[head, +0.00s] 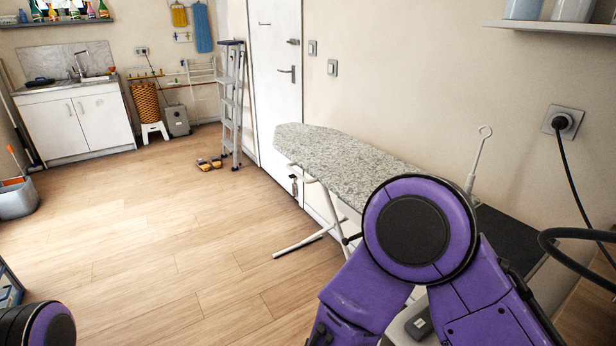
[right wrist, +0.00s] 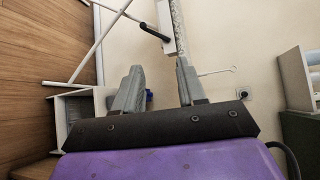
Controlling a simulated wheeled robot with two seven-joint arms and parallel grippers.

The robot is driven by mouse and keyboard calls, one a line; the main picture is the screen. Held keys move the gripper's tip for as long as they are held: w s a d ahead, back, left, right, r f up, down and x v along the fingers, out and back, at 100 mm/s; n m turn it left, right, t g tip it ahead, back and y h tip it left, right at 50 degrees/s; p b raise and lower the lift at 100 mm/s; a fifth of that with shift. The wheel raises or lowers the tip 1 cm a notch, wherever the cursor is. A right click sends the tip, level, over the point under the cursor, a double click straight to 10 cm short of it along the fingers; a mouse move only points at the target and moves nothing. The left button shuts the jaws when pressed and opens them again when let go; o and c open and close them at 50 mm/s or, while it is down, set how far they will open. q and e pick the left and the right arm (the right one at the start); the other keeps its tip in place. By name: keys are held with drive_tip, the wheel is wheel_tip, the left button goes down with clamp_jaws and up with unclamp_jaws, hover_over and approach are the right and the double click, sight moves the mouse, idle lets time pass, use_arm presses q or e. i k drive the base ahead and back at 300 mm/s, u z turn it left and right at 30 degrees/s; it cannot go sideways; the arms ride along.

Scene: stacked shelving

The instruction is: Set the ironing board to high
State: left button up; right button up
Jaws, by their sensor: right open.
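The ironing board (head: 335,158) stands along the wall, its grey patterned top level, on white crossing legs (head: 318,234). My right arm covers its near end in the head view. In the right wrist view, turned sideways, the board's edge (right wrist: 179,20) shows at the top, with white legs (right wrist: 98,40) to its left. A black-tipped lever or handle (right wrist: 154,32) lies near the underside. My right gripper (right wrist: 158,82) is open and empty, its fingers pointing toward the board, apart from the lever. My left gripper is out of view.
A white door (head: 276,80) and stepladder (head: 231,100) stand behind the board. A black cord hangs from a wall socket (head: 563,122) at right. A dark surface (head: 508,240) lies beyond the board's near end. The wooden floor (head: 150,240) at left is mostly clear.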

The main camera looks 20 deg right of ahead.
sight(350, 168)
drive_tip(key=z, duration=0.15)
drive_tip(key=i, duration=1.75)
drive_tip(key=u, duration=0.05)
